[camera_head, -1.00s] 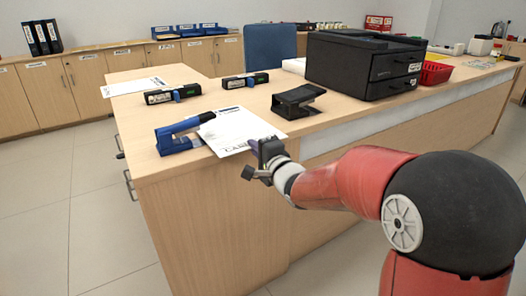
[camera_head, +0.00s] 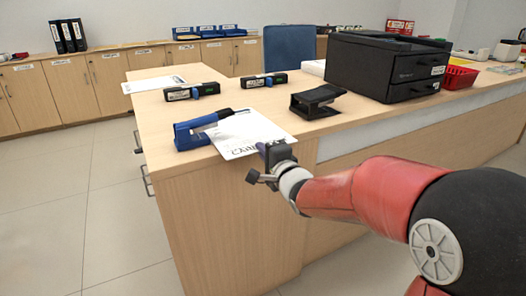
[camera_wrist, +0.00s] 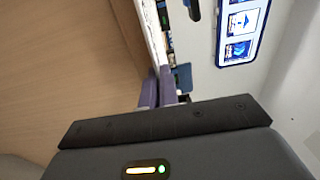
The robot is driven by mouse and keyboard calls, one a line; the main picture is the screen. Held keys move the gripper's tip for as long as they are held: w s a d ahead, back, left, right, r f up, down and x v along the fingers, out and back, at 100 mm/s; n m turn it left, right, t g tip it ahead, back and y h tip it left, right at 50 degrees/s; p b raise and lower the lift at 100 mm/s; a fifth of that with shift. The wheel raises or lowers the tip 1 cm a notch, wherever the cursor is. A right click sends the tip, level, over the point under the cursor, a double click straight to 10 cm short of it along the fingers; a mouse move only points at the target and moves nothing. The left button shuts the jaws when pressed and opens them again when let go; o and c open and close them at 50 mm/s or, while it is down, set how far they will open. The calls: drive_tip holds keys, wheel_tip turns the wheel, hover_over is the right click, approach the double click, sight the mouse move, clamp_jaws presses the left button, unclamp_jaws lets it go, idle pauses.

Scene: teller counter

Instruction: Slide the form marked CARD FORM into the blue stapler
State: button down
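The white CARD FORM (camera_head: 248,135) is held at its near edge by my gripper (camera_head: 273,152), at the counter's front edge. My gripper is shut on the form; the wrist view shows its purple fingers (camera_wrist: 158,88) together at the sheet, seen edge-on (camera_wrist: 154,32). The blue stapler (camera_head: 190,137) stands just left of the form near the counter's front left corner, its upper arm slanting up to the right. The form's left edge overlaps the stapler's mouth in the head view. I cannot tell how far the sheet reaches between the jaws.
A black stapler-like device (camera_head: 314,101) stands right of the form. Two black label-fronted items (camera_head: 192,92) (camera_head: 263,80) and another sheet (camera_head: 153,84) lie behind. A black drawer unit (camera_head: 388,67) and red basket (camera_head: 458,77) stand farther right. The wooden counter (camera_head: 240,95) is clear between them.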

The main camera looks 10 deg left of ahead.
drive_tip(key=c, duration=1.6)
unclamp_jaws()
